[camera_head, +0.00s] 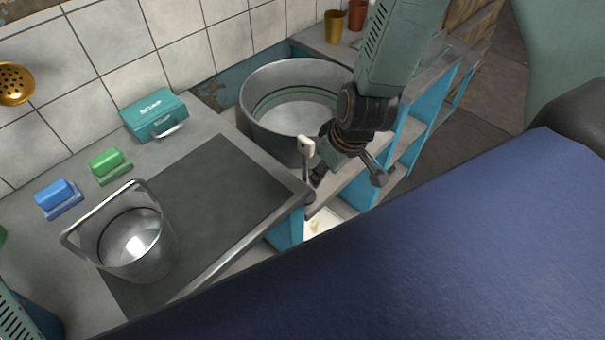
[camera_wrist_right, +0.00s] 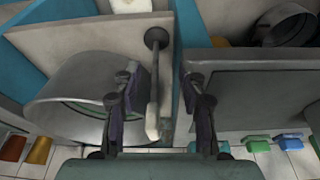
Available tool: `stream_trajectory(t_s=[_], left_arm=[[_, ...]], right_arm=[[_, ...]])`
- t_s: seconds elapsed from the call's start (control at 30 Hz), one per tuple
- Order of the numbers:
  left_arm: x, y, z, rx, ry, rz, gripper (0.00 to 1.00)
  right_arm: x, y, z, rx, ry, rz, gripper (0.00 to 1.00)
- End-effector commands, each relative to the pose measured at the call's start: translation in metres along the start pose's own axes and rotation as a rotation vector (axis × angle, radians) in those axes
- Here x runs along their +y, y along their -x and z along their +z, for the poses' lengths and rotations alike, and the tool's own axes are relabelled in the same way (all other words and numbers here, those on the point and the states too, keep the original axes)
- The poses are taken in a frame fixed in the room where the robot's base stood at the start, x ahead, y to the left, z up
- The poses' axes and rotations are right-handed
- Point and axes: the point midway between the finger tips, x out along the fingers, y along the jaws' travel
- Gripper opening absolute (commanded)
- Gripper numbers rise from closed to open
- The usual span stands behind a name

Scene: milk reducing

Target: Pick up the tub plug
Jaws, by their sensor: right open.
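A thin upright rod with a dark round base and a pale block at its top (camera_head: 306,147) stands at the counter's corner beside the tub. It may be the tub plug or its handle; I cannot tell which. The round metal tub (camera_head: 262,118) stands behind it, with a pale greenish band inside. My right gripper (camera_head: 348,178) is open beside the rod, in front of the tub. In the right wrist view the rod (camera_wrist_right: 154,85) lies between the open fingers (camera_wrist_right: 160,105), with no clear contact. My left gripper is not in view.
A metal bucket (camera_head: 165,250) stands on the dark counter panel (camera_head: 225,185). Two cups (camera_head: 335,25) stand behind the tub. Blue shelving (camera_head: 405,135) is below my gripper.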

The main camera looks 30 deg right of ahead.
Motion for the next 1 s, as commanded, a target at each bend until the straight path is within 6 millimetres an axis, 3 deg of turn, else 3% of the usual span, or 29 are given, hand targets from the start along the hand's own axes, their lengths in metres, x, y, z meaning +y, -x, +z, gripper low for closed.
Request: stream_trajectory(t_s=[0.03,0.1,0.33,0.47,1.0], left_arm=[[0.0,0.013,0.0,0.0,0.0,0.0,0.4],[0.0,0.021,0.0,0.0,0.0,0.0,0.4],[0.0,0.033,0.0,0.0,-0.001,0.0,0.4],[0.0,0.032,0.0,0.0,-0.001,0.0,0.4],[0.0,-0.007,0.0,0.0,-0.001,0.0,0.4]], right_arm=[[0.004,0.021,-0.017,0.025,0.012,-0.004,0.41],[0.007,0.038,-0.034,0.049,0.035,-0.011,0.41],[0.013,0.073,-0.069,0.101,0.09,-0.028,0.41],[0.014,0.075,-0.074,0.107,0.1,-0.031,0.41],[0.014,0.046,-0.079,0.107,0.101,-0.031,0.41]])
